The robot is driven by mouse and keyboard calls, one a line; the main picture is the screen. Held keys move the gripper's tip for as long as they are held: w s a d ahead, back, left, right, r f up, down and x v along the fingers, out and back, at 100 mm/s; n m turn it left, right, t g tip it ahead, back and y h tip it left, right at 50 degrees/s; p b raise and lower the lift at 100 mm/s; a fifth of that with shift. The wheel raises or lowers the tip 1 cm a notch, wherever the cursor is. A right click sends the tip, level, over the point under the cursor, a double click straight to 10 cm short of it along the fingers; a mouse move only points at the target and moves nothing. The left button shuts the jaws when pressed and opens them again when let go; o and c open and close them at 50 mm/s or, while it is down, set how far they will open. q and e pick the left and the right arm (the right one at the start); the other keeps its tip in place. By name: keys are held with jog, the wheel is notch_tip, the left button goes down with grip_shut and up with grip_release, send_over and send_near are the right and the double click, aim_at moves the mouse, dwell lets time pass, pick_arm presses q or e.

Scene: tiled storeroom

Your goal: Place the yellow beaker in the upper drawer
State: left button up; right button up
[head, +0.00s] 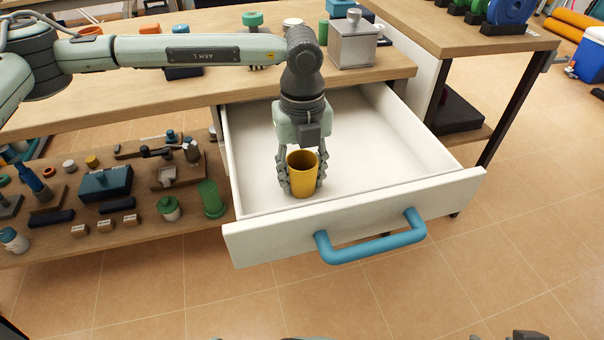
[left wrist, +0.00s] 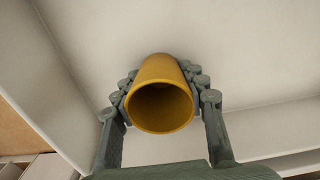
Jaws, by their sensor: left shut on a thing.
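The yellow beaker (head: 303,176) is upright inside the open upper drawer (head: 390,150), near its front wall and left of its middle. My left gripper (head: 303,182) reaches down into the drawer and is shut on the beaker, with a finger on each side. In the left wrist view the beaker (left wrist: 162,95) shows its open, empty mouth between the fingers, over the white drawer floor (left wrist: 225,50). I cannot tell whether the beaker's base touches the floor. The drawer has a blue handle (head: 372,243) on its white front.
The wooden table top (head: 130,95) lies just behind the drawer, with a grey metal box (head: 352,45) near its edge. A lower shelf at left holds several items, including a green cylinder (head: 211,198). The rest of the drawer is empty.

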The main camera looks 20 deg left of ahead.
pick_arm(q)
jog(key=o, duration=1)
jog(key=shift+o, duration=0.2)
pick_arm(e)
jog(key=shift+w+a+r+t, duration=0.2)
jog(key=shift+w+a+t, duration=0.2)
jog(key=shift+w, duration=0.1)
jog(key=shift+s, duration=0.15)
pick_arm(q)
jog(key=shift+r, duration=0.7)
notch_tip(320, 180, up, 11)
pick_arm(e)
jog(key=shift+s+d+f+g, duration=0.2)
jog(key=shift+s+d+g, duration=0.15)
jog(key=shift+s+d, duration=0.15)
jog(key=shift+s+d+f+g, duration=0.15)
jog(key=shift+s+d+g, duration=0.2)
jog(key=shift+s, duration=0.15)
pick_arm(q)
jog(key=shift+f, duration=0.1)
